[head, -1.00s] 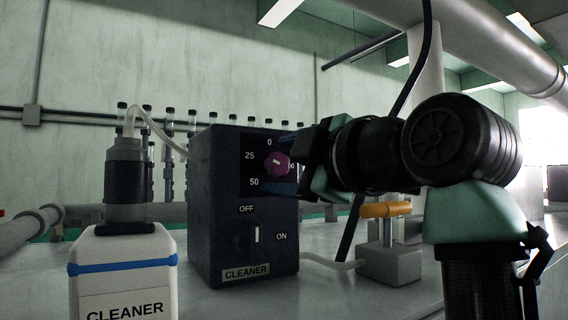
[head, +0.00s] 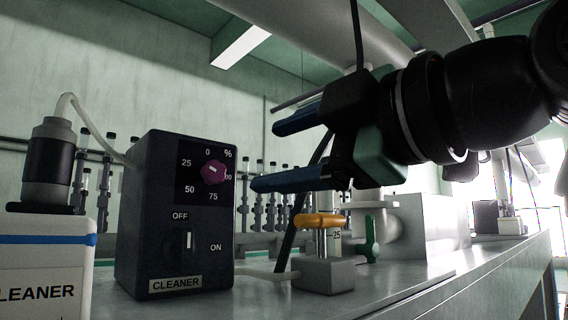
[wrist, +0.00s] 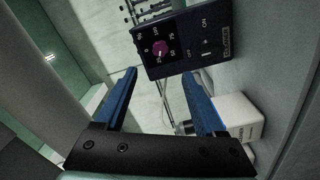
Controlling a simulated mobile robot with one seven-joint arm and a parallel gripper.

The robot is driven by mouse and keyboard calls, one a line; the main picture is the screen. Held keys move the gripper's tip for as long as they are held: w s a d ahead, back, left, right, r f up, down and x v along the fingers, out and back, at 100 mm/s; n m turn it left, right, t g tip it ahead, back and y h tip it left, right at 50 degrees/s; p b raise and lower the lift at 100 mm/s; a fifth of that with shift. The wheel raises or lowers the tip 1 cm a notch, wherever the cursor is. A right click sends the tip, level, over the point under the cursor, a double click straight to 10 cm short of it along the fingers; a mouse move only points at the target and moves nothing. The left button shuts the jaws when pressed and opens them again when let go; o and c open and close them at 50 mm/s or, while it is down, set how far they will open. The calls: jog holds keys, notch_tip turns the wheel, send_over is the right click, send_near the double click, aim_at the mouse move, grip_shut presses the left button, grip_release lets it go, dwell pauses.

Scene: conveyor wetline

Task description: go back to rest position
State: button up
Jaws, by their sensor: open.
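My gripper (head: 265,156) is open and empty in the head view. Its two blue fingers point left, one above the other, to the right of the dark dosing box and apart from it in the picture. The box (head: 140,240) is labelled CLEANER and carries a purple dial knob (head: 213,172) and an OFF/ON switch (head: 189,243). In the wrist view, my gripper (wrist: 160,73) has nothing between its fingers. The box (wrist: 200,40) lies beyond the fingertips there, with the knob (wrist: 160,48) in full view.
A white cleaner container (head: 45,270) stands left of the box, joined by a pale tube. A valve with an orange handle (head: 320,221) stands on the grey bench (head: 370,292) below my gripper. A green handle (head: 371,237) is beside it. A dark cable hangs behind my gripper.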

jog(key=shift+w+f, duration=0.1)
dwell(0.3)
jog(key=f+m+t+h, duration=0.2)
jog(key=m+t, duration=0.1)
jog(key=m, duration=0.2)
jog(key=d+f+m+t+h, duration=0.1)
jog(key=f+m+t+h, duration=0.2)
jog(key=m+t, duration=0.1)
jog(key=w+f+m+t+h, duration=0.1)
jog(key=f+m+t+h, duration=0.1)
jog(key=m, duration=0.5)
jog(key=shift+d+f+t+b, duration=0.4)
jog(key=shift+f+t, duration=0.3)
jog(key=shift+t, duration=0.2)
jog(key=s+f+m+t+h, duration=0.1)
jog(key=s+m+t+h, duration=0.2)
jog(key=s, duration=0.6)
jog(key=m+h, duration=0.2)
jog(key=m, duration=0.1)
jog(key=shift+d+f+m+t+h, duration=0.3)
jog(key=shift+d+t+h, duration=0.05)
jog(key=shift+t+h, duration=0.05)
